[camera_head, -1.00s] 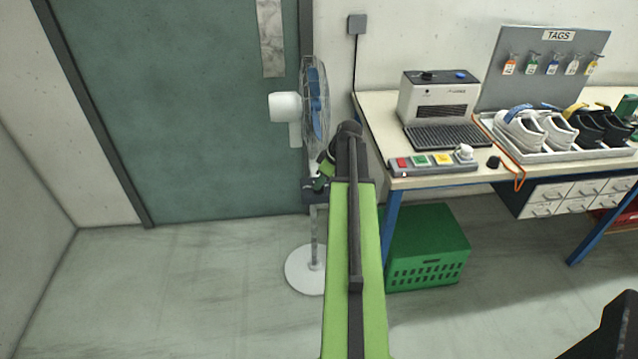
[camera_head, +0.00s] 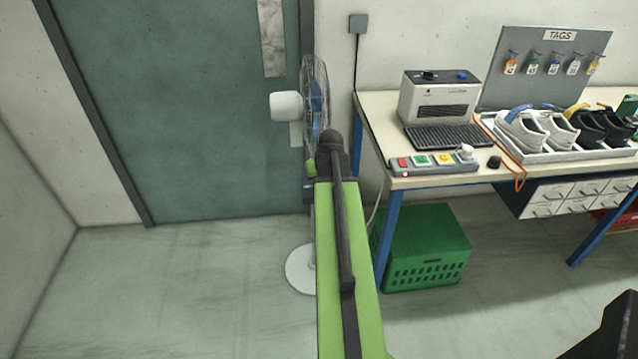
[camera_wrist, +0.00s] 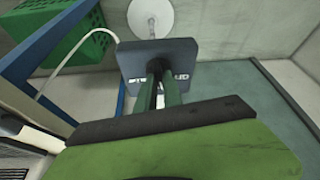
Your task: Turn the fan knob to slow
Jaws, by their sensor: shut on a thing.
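The fan (camera_head: 315,105) stands in front of the door, with a white motor housing (camera_head: 286,106) and a wire cage. Its dark control box (camera_wrist: 185,55) fills the upper middle of the wrist view, with pale lettering partly covered by my fingers. My gripper (camera_wrist: 157,85) reaches to the face of the box, its two green fingers close together and shut on the fan knob. The knob itself is hidden between the fingertips, so its setting cannot be read. In the head view my arm covers the box and most of the gripper.
The workbench (camera_head: 375,108) stands to the right, with a blue leg close to my arm. A green crate (camera_head: 428,245) is under it. The fan's round white base (camera_head: 299,270) rests on the floor. The floor to the left is clear.

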